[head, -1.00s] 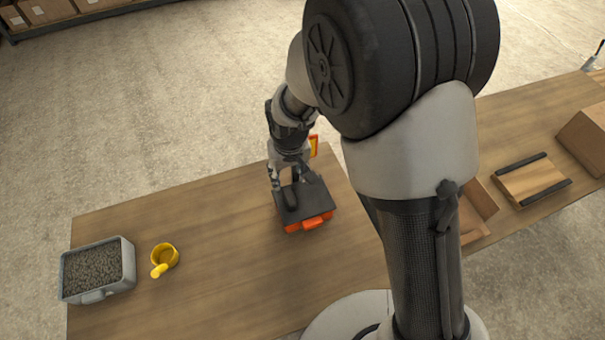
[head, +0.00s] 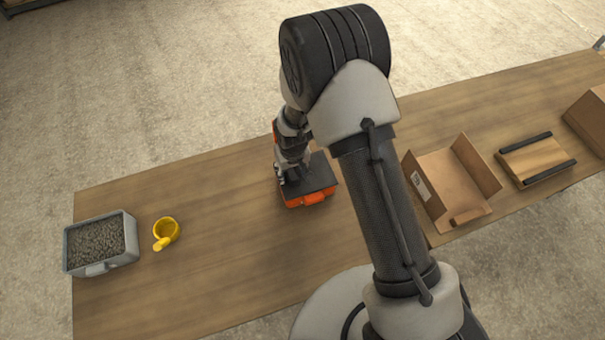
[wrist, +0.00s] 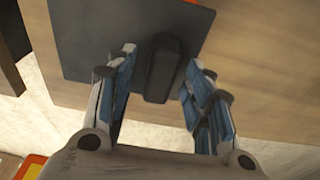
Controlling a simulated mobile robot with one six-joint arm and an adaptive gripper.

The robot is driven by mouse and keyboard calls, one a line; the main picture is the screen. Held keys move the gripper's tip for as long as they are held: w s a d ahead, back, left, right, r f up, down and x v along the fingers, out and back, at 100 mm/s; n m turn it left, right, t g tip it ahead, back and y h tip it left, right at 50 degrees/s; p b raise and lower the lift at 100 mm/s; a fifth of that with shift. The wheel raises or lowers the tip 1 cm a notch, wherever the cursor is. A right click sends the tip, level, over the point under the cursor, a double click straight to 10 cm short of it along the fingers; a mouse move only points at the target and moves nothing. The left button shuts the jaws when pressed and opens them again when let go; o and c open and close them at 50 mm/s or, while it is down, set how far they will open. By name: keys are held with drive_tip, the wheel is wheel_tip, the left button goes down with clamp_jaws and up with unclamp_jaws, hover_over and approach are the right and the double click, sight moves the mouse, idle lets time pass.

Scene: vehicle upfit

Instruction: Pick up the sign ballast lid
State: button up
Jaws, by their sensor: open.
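The sign ballast lid (head: 322,172) is a flat dark grey plate with a raised black handle (wrist: 163,68). It lies on top of an orange ballast box (head: 309,199) near the middle of the table. My gripper (head: 291,178) is at the lid, pointing down over its left part in the head view. In the wrist view my gripper (wrist: 162,66) is open, with one finger on each side of the handle and gaps showing. Whether the fingertips touch the plate cannot be told. My wrist hides part of the lid in the head view.
A grey bin of pellets (head: 101,242) and a yellow scoop (head: 166,233) stand at the left end of the wooden table (head: 230,260). An open cardboard box (head: 449,184) and a wooden piece with black strips (head: 537,160) lie to the right.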

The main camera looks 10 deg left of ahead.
drive_tip(key=shift+f, duration=0.55)
drive_tip(key=shift+c, duration=0.6)
clamp_jaws()
